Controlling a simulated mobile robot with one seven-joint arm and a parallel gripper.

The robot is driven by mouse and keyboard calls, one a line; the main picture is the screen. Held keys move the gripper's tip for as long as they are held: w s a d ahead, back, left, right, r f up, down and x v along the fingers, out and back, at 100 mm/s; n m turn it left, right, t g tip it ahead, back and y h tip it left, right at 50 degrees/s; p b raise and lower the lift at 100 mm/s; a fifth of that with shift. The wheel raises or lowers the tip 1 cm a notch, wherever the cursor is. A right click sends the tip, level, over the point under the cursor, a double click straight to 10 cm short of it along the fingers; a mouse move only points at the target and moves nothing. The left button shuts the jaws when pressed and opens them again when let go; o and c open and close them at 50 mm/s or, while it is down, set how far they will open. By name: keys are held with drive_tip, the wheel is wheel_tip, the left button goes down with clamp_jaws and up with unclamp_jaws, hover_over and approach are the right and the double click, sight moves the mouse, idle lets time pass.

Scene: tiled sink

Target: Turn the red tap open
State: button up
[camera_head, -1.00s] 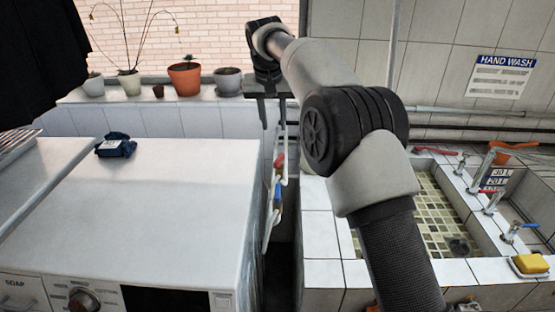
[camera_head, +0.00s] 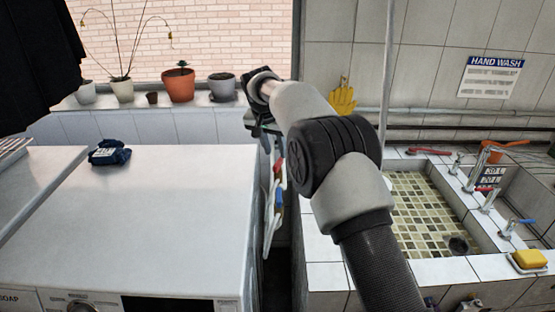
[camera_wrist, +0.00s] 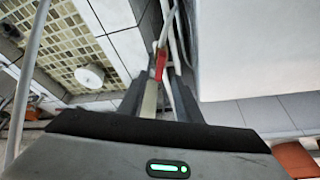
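A red tap handle (camera_head: 278,167) sits on the white pipes in the gap between the white machine and the tiled sink, above a blue handle (camera_head: 279,198). In the wrist view the red handle (camera_wrist: 160,65) shows just past and between the fingertips. My gripper (camera_wrist: 161,84) has its two dark fingers apart, with the pipe seen between them. I cannot tell whether a finger touches the handle. In the head view my gripper (camera_head: 262,130) is partly hidden by my arm and is above the red handle.
The white machine (camera_head: 160,220) with a dark blue cloth (camera_head: 109,153) on top stands left. The tiled sink (camera_head: 325,275) at right has other red and blue taps and a yellow sponge (camera_head: 529,259). Potted plants (camera_head: 179,86) line the ledge. A yellow glove (camera_head: 342,99) hangs behind my arm.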

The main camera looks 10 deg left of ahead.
sight(278, 162)
drive_tip(key=x, duration=0.5)
drive_tip(key=shift+w+f, duration=0.1)
drive_tip(key=shift+f, duration=0.3)
clamp_jaws()
